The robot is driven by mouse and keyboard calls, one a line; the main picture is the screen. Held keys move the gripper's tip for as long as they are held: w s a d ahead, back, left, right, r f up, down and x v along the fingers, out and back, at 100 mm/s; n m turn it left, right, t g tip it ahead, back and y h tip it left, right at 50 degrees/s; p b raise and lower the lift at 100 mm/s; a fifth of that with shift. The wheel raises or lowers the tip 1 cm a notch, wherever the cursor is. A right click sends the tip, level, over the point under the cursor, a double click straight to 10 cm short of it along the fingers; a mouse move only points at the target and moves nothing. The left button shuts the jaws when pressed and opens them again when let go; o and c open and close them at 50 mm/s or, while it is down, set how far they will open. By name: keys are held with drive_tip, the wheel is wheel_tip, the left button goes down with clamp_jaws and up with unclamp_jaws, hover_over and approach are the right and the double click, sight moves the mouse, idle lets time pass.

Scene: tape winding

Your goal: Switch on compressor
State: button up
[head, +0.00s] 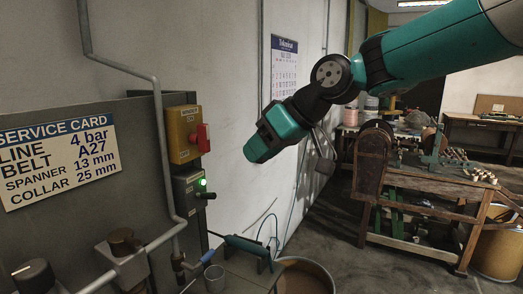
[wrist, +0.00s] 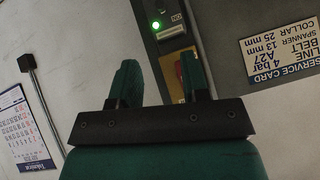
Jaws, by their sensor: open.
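A yellow switch box (head: 181,120) with a red handle (head: 201,138) is mounted on the grey panel at left in the head view. Below it is a grey box with a lit green lamp (head: 203,183) and a dark knob or lever (head: 208,196). My gripper (head: 256,152) hangs in the air to the right of the boxes, apart from them. In the wrist view, which is upside down, my gripper (wrist: 161,80) has its two teal fingers spread with nothing between them. The green lamp (wrist: 156,24) shows beyond them, and the right finger partly covers the yellow box (wrist: 180,77).
A service card (head: 60,160) and grey pipes (head: 160,130) are on the panel at left. A calendar (head: 284,68) hangs on the wall behind my arm. A wooden winding bench (head: 400,185) stands at right, and a round tub (head: 305,276) is on the floor.

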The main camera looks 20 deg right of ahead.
drive_tip(key=m+t+y+b, duration=0.3)
drive_tip(key=m+t+b, duration=0.3)
drive_tip(key=m+b, duration=0.4)
approach(216, 196)
drive_tip(key=p+x, duration=0.5)
drive_tip(key=x, duration=0.5)
drive_tip(key=shift+w+a+f+p, duration=0.35)
drive_tip(key=shift+w+a, duration=0.1)
drive_tip(key=shift+w, duration=0.05)
clamp_jaws()
drive_tip(key=shift+r, duration=0.15)
